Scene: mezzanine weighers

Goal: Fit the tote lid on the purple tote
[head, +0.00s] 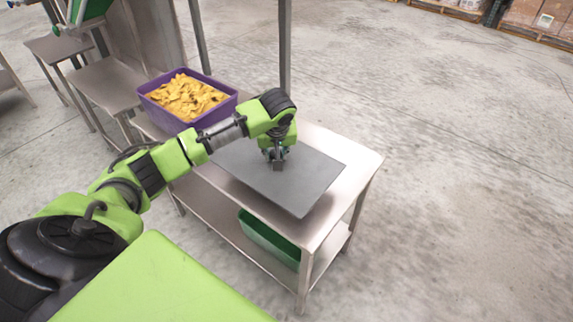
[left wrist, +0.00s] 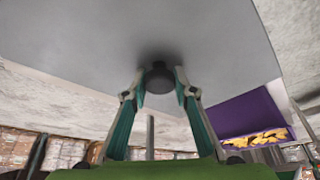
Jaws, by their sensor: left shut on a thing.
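The purple tote (head: 165,117) stands open at the far left end of the steel bench, filled with yellow chip-like pieces (head: 187,97). It also shows at the lower right of the left wrist view (left wrist: 240,113). The tote lid (head: 315,175) is a flat grey panel over the near right part of the bench, apart from the tote. My left gripper (head: 279,163) is above the lid. In the left wrist view its fingers close around the lid's dark round knob (left wrist: 159,77). I cannot tell whether the lid rests on the bench or hangs just above it. My right gripper is out of view.
The steel bench (head: 360,160) has a lower shelf holding a green tote (head: 268,239). An upright post (head: 285,50) rises behind the bench. More steel tables (head: 105,85) stand at the left. Open concrete floor (head: 470,180) lies to the right; boxes (head: 540,18) stand far back.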

